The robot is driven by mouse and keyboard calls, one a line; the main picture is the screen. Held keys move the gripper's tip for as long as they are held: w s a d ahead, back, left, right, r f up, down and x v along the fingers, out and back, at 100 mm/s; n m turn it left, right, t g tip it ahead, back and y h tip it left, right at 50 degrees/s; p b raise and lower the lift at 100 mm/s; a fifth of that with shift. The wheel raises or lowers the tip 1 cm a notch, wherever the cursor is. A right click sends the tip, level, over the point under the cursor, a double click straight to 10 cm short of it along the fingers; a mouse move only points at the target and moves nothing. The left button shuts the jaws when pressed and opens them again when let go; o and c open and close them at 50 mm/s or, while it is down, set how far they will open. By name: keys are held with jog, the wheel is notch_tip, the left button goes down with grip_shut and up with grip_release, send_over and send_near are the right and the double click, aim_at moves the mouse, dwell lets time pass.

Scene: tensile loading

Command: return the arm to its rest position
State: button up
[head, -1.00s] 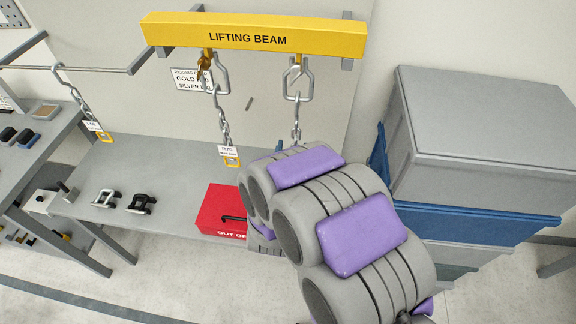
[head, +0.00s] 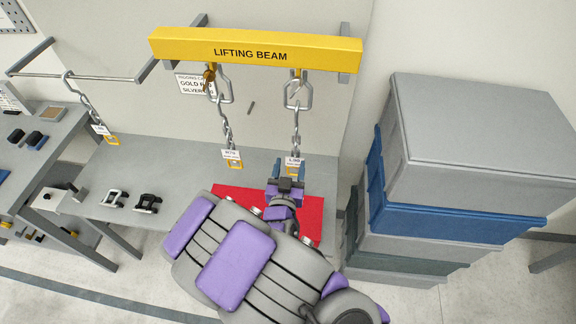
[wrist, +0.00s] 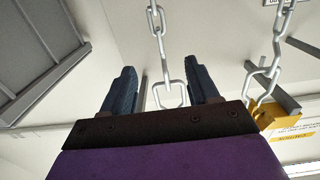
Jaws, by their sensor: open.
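My gripper (head: 287,182) is in the head view, just below the yellow-ended right chain (head: 296,130) under the lifting beam (head: 260,50). In the wrist view my gripper's two dark fingers (wrist: 162,90) stand apart with a chain link (wrist: 170,94) showing between or behind them. Nothing is visibly clamped.
A grey bench (head: 170,170) carries two shackles (head: 148,203). Another tagged chain (head: 227,130) hangs left of my gripper. Stacked crates (head: 450,215) stand at the right. Open floor shows at the lower left.

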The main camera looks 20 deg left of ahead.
jog(key=shift+p+v, duration=0.85)
jog(key=shift+p, duration=0.6)
jog(key=shift+r, duration=0.1)
jog(key=w+d+f+m+g+h+b, duration=0.1)
jog(key=d+f+m+g+h+b, duration=0.15)
jog(key=d+g, duration=0.3)
jog(key=w+d+f+m+g+h+b, duration=0.1)
jog(key=d+f+m+g+b, duration=0.2)
jog(key=d, duration=0.4)
jog(key=s+d+r+n+g+b, duration=0.1)
jog(key=s+d+r+g+b, duration=0.1)
jog(key=s+d, duration=0.4)
jog(key=s+d+r+n+g+b, duration=0.1)
jog(key=s+d+r+g, duration=0.4)
jog(key=s, duration=0.8)
jog(key=s+d+r+n+g+b, duration=0.1)
jog(key=s+d+r+g+b, duration=0.1)
jog(key=s+d, duration=0.7)
notch_tip(320, 180, up, 2)
jog(key=shift+s+d+r+g+b, duration=0.25)
jog(key=shift+s+g+b, duration=0.15)
jog(key=shift+s+g, duration=0.35)
